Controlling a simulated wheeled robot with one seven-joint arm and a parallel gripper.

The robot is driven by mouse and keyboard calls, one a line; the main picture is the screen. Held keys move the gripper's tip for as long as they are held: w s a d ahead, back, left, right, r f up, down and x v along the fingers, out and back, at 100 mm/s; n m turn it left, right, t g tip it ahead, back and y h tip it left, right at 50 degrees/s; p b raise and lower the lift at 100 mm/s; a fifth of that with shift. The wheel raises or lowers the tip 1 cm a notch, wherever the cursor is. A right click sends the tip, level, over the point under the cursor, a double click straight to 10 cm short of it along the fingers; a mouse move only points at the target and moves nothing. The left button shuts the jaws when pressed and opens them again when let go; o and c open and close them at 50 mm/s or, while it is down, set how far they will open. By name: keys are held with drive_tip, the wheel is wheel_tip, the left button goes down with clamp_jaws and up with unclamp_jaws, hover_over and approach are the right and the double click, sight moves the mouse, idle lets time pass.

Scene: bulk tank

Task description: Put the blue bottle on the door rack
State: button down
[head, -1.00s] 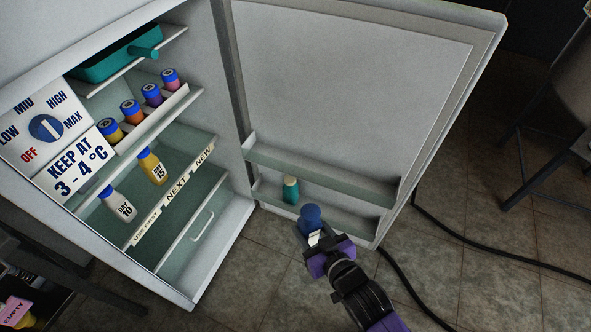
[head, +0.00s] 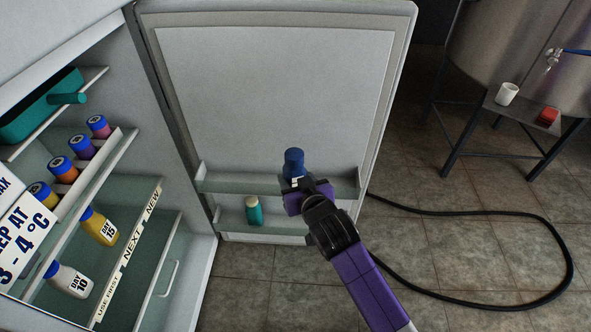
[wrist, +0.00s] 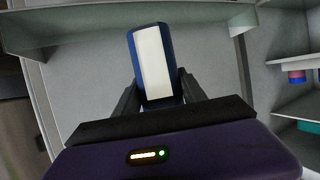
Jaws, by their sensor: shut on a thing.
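The blue bottle (head: 294,162) is held upright in my gripper (head: 299,183), in front of the open fridge door. In the wrist view the blue bottle (wrist: 153,62) has a white label and sits between the two dark fingers of my gripper (wrist: 160,92), which are shut on it. The door rack has an upper shelf (head: 230,182) and a lower shelf (head: 282,222). In the head view the bottle overlaps the upper shelf; whether it is over it or in front of it I cannot tell. A teal bottle (head: 254,211) with a cream cap stands on the lower shelf.
The fridge interior at left holds several small capped bottles (head: 64,169), a yellow bottle (head: 99,226), a white bottle (head: 68,280) and a teal tray (head: 38,106). A black hose (head: 470,212) lies on the floor. A stand at right bears a white cup (head: 507,93) and a red block (head: 548,116).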

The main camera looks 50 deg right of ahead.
drive_tip(key=w+d, duration=0.6)
drive_tip(key=d, duration=0.2)
drive_tip(key=shift+s+a+f+b, duration=0.15)
drive_tip(key=shift+f+b, duration=0.35)
drive_tip(key=shift+f, duration=1.2)
drive_tip(key=shift+w+a+f+b, duration=0.15)
drive_tip(key=shift+f+b, duration=0.35)
drive_tip(key=shift+f, duration=1.15)
drive_tip(key=shift+d+f, duration=0.15)
drive_tip(key=shift+f, duration=0.15)
drive_tip(key=c, duration=0.7)
unclamp_jaws()
drive_tip(key=shift+o, duration=0.2)
